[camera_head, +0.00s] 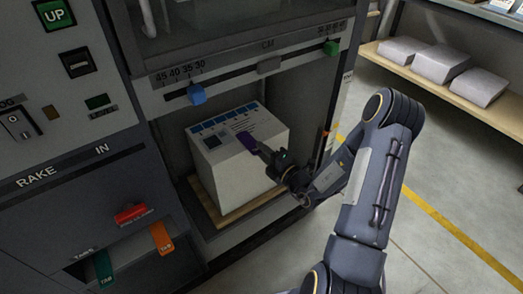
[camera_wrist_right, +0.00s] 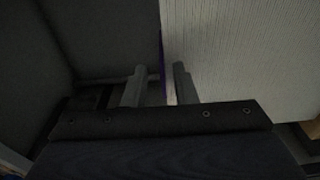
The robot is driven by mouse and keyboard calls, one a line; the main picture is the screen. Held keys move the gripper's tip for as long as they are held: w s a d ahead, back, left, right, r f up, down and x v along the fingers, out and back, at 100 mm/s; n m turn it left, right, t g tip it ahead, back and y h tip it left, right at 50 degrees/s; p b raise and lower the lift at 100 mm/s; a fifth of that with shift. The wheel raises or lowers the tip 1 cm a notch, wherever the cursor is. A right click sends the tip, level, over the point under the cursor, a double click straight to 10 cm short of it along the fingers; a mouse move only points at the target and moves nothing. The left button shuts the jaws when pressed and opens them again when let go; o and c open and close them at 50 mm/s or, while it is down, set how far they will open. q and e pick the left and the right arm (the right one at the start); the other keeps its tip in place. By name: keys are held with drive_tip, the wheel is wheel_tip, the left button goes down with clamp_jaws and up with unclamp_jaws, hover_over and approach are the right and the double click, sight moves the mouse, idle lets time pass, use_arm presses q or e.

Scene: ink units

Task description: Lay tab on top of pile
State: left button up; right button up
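A purple tab (camera_head: 247,141) is at the right part of the top of the white paper pile (camera_head: 225,165), close to its near edge. My right gripper (camera_head: 265,153) is at the tab's near end, level with the pile's top edge. In the wrist view the tab (camera_wrist_right: 162,60) shows as a thin purple edge along the pile's side (camera_wrist_right: 240,50). The right gripper's fingers (camera_wrist_right: 160,85) stand on either side of this line, with a small gap visible between them. Whether the whole tab touches the pile is hard to tell. My left gripper is not in view.
The pile stands on a wooden board (camera_head: 245,208) inside the machine's bay, under a ruler rail with a blue slider (camera_head: 197,94). A teal tab (camera_head: 103,266) and an orange tab (camera_head: 162,238) sit at lower left near a red handle (camera_head: 131,213). A shelf (camera_head: 475,101) holds paper stacks.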

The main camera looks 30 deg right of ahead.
drive_tip(key=s+d+p, duration=0.1)
drive_tip(key=s+d, duration=0.1)
drive_tip(key=s, duration=0.8)
drive_tip(key=s+a+r+n+g+y, duration=0.2)
drive_tip(key=a+r+n+g+y, duration=0.3)
drive_tip(key=a+r+n+y, duration=0.8)
drive_tip(key=s+a+r+n+g+h, duration=0.15)
drive_tip(key=s+a+n+g, duration=0.55)
drive_tip(key=n, duration=0.9)
drive_tip(key=s+n+g+h, duration=0.35)
drive_tip(key=s+n, duration=0.35)
drive_tip(key=n, duration=0.3)
drive_tip(key=s+d+n+t+h, duration=0.2)
drive_tip(key=d+n+h, duration=0.4)
drive_tip(key=n, duration=0.5)
drive_tip(key=shift+d+r+t+h, duration=0.15)
drive_tip(key=shift+r+t+h, duration=0.1)
drive_tip(key=shift+t+h, duration=0.5)
